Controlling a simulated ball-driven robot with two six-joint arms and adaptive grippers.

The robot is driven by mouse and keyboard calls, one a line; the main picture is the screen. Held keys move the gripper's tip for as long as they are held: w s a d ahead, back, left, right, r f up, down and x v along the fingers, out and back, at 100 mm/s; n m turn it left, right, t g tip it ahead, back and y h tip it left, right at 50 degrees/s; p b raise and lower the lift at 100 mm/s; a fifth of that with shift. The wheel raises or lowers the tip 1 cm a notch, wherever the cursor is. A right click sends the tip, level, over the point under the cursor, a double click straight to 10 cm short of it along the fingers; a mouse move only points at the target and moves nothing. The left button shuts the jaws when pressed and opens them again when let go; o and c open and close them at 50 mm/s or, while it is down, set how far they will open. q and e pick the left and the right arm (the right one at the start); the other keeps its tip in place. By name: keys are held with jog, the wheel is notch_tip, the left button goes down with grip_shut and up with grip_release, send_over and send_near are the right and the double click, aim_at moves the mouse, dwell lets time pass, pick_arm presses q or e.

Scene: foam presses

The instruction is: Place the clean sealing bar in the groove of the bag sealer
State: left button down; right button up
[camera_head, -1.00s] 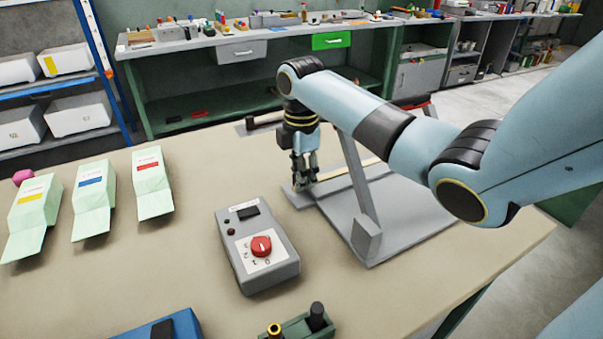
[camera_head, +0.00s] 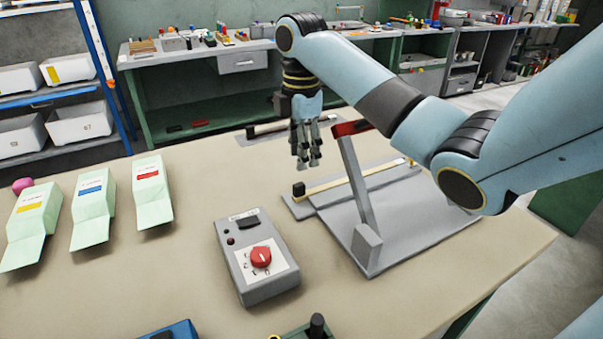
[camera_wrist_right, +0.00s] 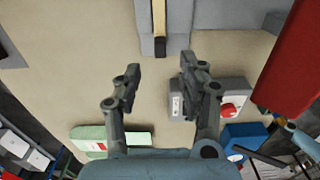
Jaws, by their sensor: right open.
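The bag sealer (camera_head: 400,222) is a grey plate with a raised grey lever (camera_head: 356,185) that ends in a red handle (camera_head: 350,128). A pale yellow sealing bar with a black end block (camera_head: 299,188) lies along the sealer's back bed, partly behind the lever. I cannot tell how deep it sits in the groove. My right gripper (camera_head: 309,166) is open and empty above the bar's left end. In the right wrist view its fingers are apart, and the bar's strip (camera_wrist_right: 159,18) with its black end shows beyond them. My left gripper is out of view.
A grey control box (camera_head: 262,280) with a red knob stands in front left of the sealer. Pale green bags (camera_head: 95,200) lie at the left. A grey strip with a black block (camera_head: 250,131) lies behind the gripper. The table's middle left is clear.

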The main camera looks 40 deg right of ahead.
jog(key=shift+r, duration=1.7)
